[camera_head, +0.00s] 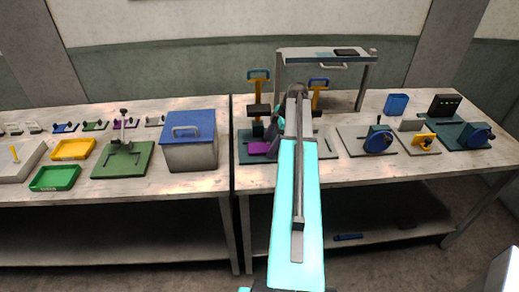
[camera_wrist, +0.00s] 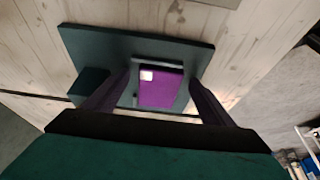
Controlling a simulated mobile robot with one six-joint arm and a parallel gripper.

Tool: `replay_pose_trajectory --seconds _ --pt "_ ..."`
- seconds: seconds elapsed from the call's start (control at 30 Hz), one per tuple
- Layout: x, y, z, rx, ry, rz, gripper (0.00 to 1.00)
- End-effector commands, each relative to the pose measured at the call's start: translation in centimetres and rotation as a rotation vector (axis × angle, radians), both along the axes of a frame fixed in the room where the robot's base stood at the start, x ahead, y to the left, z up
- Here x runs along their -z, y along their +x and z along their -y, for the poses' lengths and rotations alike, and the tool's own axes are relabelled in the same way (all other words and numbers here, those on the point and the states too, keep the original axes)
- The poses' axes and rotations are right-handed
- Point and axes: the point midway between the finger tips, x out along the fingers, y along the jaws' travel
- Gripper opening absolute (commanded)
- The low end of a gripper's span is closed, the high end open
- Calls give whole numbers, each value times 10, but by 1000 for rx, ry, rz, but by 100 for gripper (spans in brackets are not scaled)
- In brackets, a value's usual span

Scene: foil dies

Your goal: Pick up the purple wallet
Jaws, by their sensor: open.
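The purple wallet (camera_wrist: 160,92) lies on a dark teal plate in the wrist view, between my gripper's two fingers. It has a small whitish patch at its upper left. In the head view the purple wallet (camera_head: 259,148) shows at the left of my arm's end, partly near the gripper. My gripper (camera_wrist: 160,100) is open, with one finger on each side of the wallet in the picture. I cannot tell how far the fingertips are above it. In the head view my gripper is mostly hidden behind my arm.
The teal plate (camera_wrist: 90,48) lies on the wooden table (camera_head: 330,171). A grey box with a blue lid (camera_head: 190,142) stands to the left. A raised shelf (camera_head: 310,56) is behind; blue-wheeled devices (camera_head: 378,140) are to the right.

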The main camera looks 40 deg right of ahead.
Motion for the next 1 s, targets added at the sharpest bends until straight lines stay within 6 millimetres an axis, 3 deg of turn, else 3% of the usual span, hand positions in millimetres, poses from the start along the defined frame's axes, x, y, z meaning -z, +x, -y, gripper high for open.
replay_pose_trajectory --seconds 0.3,0.57,1.0 --pt "0 0 0 0 0 0 77" --pt "0 0 0 0 0 0 33" --pt "-3 0 0 0 1 1 31"
